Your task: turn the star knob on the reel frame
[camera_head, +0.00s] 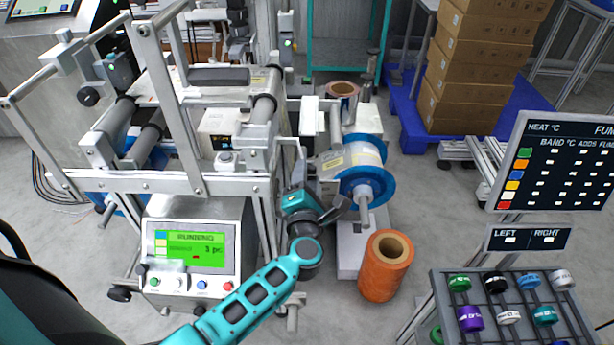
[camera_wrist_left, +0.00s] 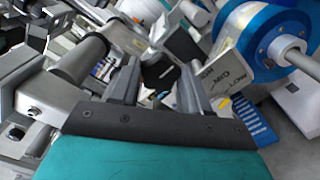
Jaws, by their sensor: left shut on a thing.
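My left gripper (camera_head: 334,208) reaches up to the reel frame (camera_head: 230,186) from the front, just left of the blue-flanged reel (camera_head: 367,186). In the left wrist view its two grey fingers stand on either side of the black star knob (camera_wrist_left: 160,72), and the left gripper (camera_wrist_left: 158,84) is shut on it. The gripper hides the knob in the head view. My right gripper is not in view.
A panel showing RUNNING (camera_head: 195,248) sits below the frame. An orange roll (camera_head: 386,265) stands on the floor to the right. A rack of coloured spools (camera_head: 507,310) is at lower right, and stacked boxes (camera_head: 480,65) are behind. Open floor lies between roll and rack.

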